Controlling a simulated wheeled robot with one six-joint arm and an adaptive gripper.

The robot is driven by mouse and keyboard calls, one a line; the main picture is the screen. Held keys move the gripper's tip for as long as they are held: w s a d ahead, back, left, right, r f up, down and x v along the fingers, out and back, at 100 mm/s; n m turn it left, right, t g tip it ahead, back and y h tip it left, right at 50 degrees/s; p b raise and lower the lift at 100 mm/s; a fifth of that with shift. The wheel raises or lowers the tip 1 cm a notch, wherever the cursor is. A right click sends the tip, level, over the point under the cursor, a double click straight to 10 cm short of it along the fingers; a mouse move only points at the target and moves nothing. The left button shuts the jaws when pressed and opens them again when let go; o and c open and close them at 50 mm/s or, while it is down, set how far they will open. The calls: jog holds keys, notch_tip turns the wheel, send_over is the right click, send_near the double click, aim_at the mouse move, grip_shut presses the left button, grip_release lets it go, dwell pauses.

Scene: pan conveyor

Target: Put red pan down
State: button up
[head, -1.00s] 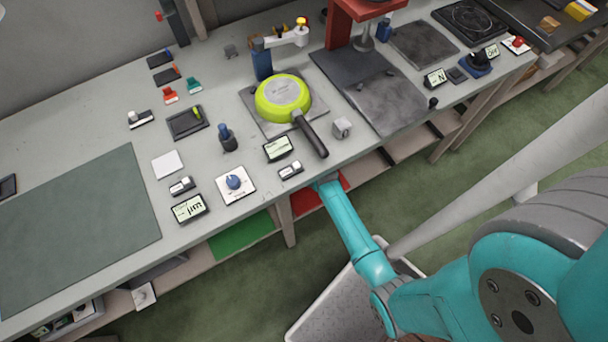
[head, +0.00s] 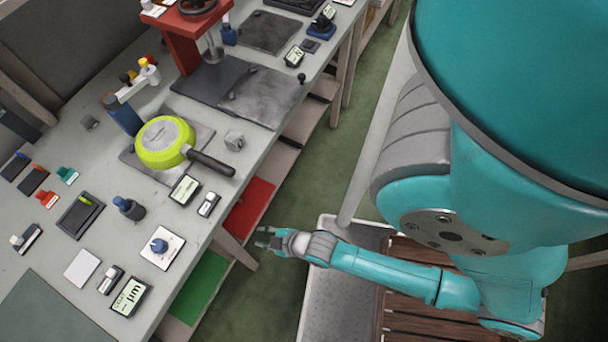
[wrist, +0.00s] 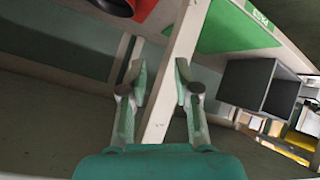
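My gripper (head: 266,239) is open and empty, low in front of the bench in the head view. In the wrist view its two fingers (wrist: 158,78) stand apart with a wooden bench leg visible behind the gap. A dark round thing with a reddish rim (wrist: 113,5), which may be the red pan, is cut off by the top edge of the wrist view. It is by the red mat (wrist: 146,9). In the head view the red mat (head: 250,207) lies on the lower shelf, and no red pan is seen there.
A yellow-green pan (head: 163,138) with a black handle sits on a grey plate on the bench top. A green mat (head: 202,287) lies on the lower shelf. A grey open box (wrist: 247,82) is at the right in the wrist view. The green floor is clear.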

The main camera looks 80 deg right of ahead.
jog(key=s+a+r+m+t, duration=0.1)
jog(key=s+r, duration=0.3)
jog(key=r, duration=0.5)
jog(key=s+a+r+m+t+y, duration=0.1)
jog(key=s+r, duration=0.3)
jog(key=r, duration=0.5)
jog(key=s+a+r+m+t, duration=0.1)
jog(key=s+a+r+t, duration=0.1)
jog(key=s+r, duration=0.3)
notch_tip(320, 180, up, 4)
jog(key=shift+a+t+y, duration=0.3)
jog(key=shift+a+y, duration=0.1)
jog(key=shift+a, duration=0.05)
